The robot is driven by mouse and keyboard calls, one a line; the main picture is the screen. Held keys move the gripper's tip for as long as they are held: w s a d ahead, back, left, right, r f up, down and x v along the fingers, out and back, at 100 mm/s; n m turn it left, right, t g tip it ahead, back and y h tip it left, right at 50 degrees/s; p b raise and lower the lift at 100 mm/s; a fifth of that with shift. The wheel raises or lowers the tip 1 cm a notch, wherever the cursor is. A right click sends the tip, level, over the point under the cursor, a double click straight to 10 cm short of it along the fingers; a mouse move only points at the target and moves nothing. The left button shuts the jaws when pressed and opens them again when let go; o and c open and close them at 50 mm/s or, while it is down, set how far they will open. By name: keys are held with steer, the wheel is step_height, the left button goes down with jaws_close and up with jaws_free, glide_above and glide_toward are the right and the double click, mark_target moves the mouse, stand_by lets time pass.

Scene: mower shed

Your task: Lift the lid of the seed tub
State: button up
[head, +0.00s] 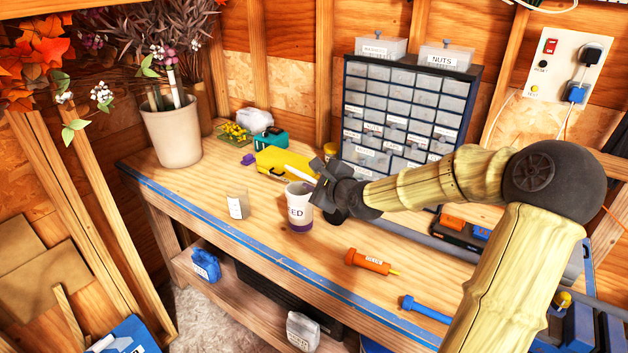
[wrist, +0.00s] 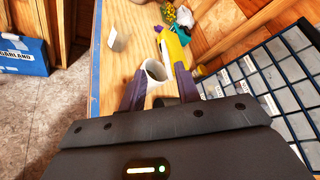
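The seed tub (head: 298,212) is a white cup with dark lettering ending in "ED" and a purple band low down. It stands upright on the workbench. In the wrist view, the tub (wrist: 154,71) shows pale between and beyond the two dark purple fingers of my gripper (wrist: 172,88). The fingers are apart with nothing held between them. I cannot tell clearly whether the pale top is a lid.
A small beige labelled box (head: 237,205) stands left of the tub. A yellow case (head: 285,163) lies behind it. A drawer cabinet (head: 408,110) rises behind my arm. An orange-handled tool (head: 368,262) lies front right. The bench's front left is clear.

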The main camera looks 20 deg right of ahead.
steer(key=shift+a+f, duration=0.1)
steer(key=shift+f, duration=0.05)
steer(key=c, duration=0.6)
steer(key=s+a+f+n+g, duration=0.1)
steer(key=a+f+n, duration=0.1)
steer(key=s+a+f+n+g, duration=0.1)
steer(key=f+n, duration=0.1)
steer(key=f, duration=0.1)
steer(key=s+a+f+n+g, duration=0.2)
steer(key=shift+a+f, duration=0.2)
steer(key=shift+a, duration=0.15)
jaws_close()
steer(key=s+a+f+n+g+h, duration=0.1)
steer(key=s+f+n+g, duration=0.1)
steer(key=s+n, duration=0.7)
steer(key=s+a+f+n+g+h, duration=0.1)
steer(key=s+a+f+n+g, duration=0.1)
steer(key=s+n+g, duration=0.3)
steer(key=s+n, duration=0.4)
steer(key=s, duration=0.5)
steer(key=shift+f+g+h, duration=0.2)
steer(key=shift+g+h, duration=0.1)
steer(key=shift+w+a, duration=0.1)
